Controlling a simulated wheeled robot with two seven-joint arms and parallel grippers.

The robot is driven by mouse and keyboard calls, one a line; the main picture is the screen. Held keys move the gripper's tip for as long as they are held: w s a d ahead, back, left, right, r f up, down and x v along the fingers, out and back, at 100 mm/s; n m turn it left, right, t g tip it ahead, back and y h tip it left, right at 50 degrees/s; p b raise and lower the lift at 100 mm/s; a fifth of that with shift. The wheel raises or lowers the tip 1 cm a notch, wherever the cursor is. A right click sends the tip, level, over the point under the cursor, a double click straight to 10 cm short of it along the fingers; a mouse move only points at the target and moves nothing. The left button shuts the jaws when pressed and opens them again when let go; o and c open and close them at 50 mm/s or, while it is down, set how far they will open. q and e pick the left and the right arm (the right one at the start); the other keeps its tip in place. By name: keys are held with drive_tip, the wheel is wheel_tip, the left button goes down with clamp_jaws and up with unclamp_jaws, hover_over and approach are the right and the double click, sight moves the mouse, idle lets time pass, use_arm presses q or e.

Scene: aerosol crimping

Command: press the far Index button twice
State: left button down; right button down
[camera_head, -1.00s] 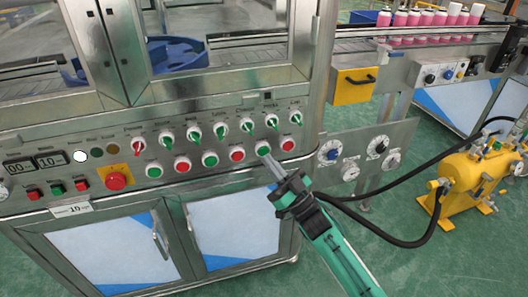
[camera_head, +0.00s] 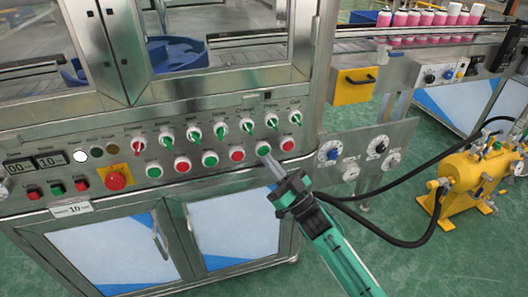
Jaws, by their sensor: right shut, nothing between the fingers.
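The control panel on the machine front has a lower row of green and red buttons in white rings. A green button (camera_head: 263,148) lies near the right end of that row, with a red button (camera_head: 288,144) to its right. My right gripper (camera_head: 268,160) is shut and empty, its tip pointing up-left just below the green button. I cannot tell whether the tip touches it. The label text is too small to read, so I cannot tell which button is Index. My left gripper is not in view.
An upper row of selector switches (camera_head: 220,131) sits above the buttons. A red emergency knob (camera_head: 116,180) is at the left. Dials (camera_head: 378,147) are on a plate to the right, and a yellow pump (camera_head: 462,185) with black hoses stands on the floor. Pink cans (camera_head: 420,18) stand on a conveyor behind.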

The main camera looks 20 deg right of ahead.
drive_tip(key=shift+w, duration=0.15)
drive_tip(key=shift+w, duration=0.25)
drive_tip(key=shift+w, duration=0.4)
idle(0.5)
drive_tip(key=shift+s, duration=0.1)
drive_tip(key=shift+s+p, duration=0.5)
drive_tip(key=shift+s, duration=0.25)
drive_tip(key=s+p, duration=0.2)
drive_tip(key=s, duration=0.3)
drive_tip(key=shift+d, duration=0.1)
